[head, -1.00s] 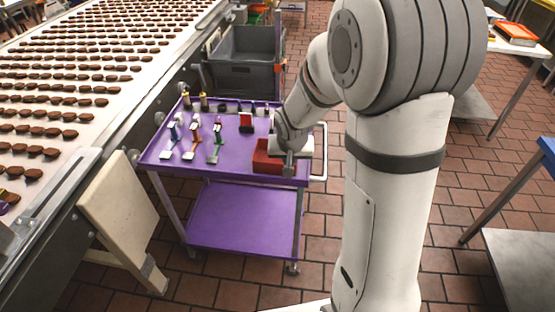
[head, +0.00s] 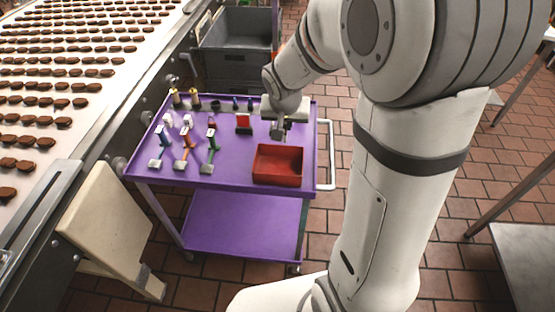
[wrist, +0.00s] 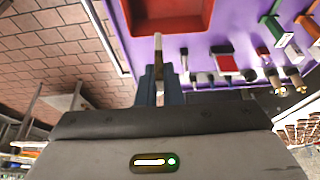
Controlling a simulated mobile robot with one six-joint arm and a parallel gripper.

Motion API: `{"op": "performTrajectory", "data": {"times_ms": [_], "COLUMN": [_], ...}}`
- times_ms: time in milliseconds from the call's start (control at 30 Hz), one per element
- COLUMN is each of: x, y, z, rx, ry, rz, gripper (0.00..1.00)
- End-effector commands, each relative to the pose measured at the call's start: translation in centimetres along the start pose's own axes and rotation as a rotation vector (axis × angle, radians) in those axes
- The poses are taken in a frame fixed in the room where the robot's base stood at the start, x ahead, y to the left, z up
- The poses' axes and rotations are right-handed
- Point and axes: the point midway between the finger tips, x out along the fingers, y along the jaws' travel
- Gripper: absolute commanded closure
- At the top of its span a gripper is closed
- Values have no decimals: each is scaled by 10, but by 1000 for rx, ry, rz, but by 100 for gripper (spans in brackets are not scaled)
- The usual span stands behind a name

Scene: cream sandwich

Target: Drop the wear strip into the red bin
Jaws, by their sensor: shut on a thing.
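The red bin (head: 278,180) is an open tray on the right front of the purple cart top. It also shows at the top of the wrist view (wrist: 172,27). My gripper (head: 283,133) is above the cart, just behind the bin in the head view. In the wrist view my gripper (wrist: 159,74) is shut on a thin, pale tan strip (wrist: 158,48), seen nearly end-on, which I take for the wear strip. Its tip points towards the bin's near wall. I cannot tell the strip's height over the cart.
The purple cart (head: 228,177) carries several coloured-handled tools at left, a small red block (head: 243,122) and a row of small items along the back. A grey crate (head: 236,45) stands behind. A conveyor (head: 70,75) of brown biscuits runs along the left.

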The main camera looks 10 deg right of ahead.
Motion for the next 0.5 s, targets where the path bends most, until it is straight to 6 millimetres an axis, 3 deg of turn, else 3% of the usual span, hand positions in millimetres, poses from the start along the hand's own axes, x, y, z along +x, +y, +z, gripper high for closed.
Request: {"op": "performTrajectory", "data": {"times_ms": [500], "x": [50], "y": [1], "z": [21], "rx": [1], "ry": [-1], "rz": [1], "gripper": [100]}}
